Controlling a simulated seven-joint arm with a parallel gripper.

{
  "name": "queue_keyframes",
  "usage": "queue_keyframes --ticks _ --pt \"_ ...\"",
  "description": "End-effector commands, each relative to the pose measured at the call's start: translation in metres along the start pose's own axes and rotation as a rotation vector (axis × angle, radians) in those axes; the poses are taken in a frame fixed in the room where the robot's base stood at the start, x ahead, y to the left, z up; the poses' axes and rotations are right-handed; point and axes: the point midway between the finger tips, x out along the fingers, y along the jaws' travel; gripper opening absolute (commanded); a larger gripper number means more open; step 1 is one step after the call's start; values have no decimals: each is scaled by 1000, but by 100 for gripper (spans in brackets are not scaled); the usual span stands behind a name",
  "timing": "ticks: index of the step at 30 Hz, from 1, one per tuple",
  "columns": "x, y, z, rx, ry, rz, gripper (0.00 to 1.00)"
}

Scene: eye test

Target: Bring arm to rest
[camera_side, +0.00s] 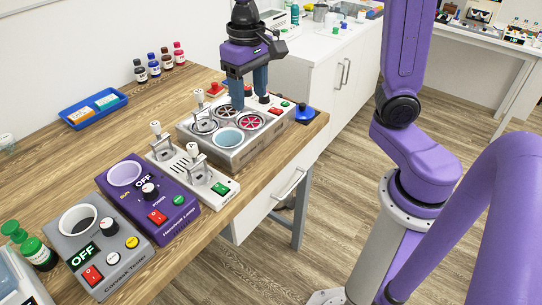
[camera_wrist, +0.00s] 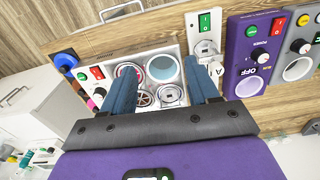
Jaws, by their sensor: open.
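My gripper (camera_side: 248,100) is purple and black with two blue fingers. In the side view it points down over the far part of a grey device (camera_side: 236,159) with several round wells. The fingers stand apart with nothing between them. In the wrist view my gripper (camera_wrist: 159,68) also shows open and empty, with the grey device (camera_wrist: 150,50) beyond the fingertips. A light-blue cup-like well (camera_side: 227,138) is at the near side of the device. I cannot tell whether the fingertips touch the device.
A purple box (camera_side: 178,216) marked OFF, a grey tester (camera_side: 119,254) and a white panel with levers (camera_side: 213,186) stand along the bench. A blue tray (camera_side: 93,109) and several small bottles (camera_side: 153,68) are behind.

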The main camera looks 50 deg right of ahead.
Motion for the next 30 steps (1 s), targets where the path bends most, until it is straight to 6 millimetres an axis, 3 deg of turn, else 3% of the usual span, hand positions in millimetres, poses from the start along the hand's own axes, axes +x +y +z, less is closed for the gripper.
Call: queue_keyframes --ticks 1,8,12,18,24,30 --pt "3 -1 18 -85 2 -2 60" --pt "20 2 90 -469 8 -8 60" --pt "33 12 133 -702 11 -11 60" --pt "50 32 181 -986 17 -16 60" --pt "58 43 203 -1128 20 -19 60" --pt "60 45 206 -1148 21 -19 60"
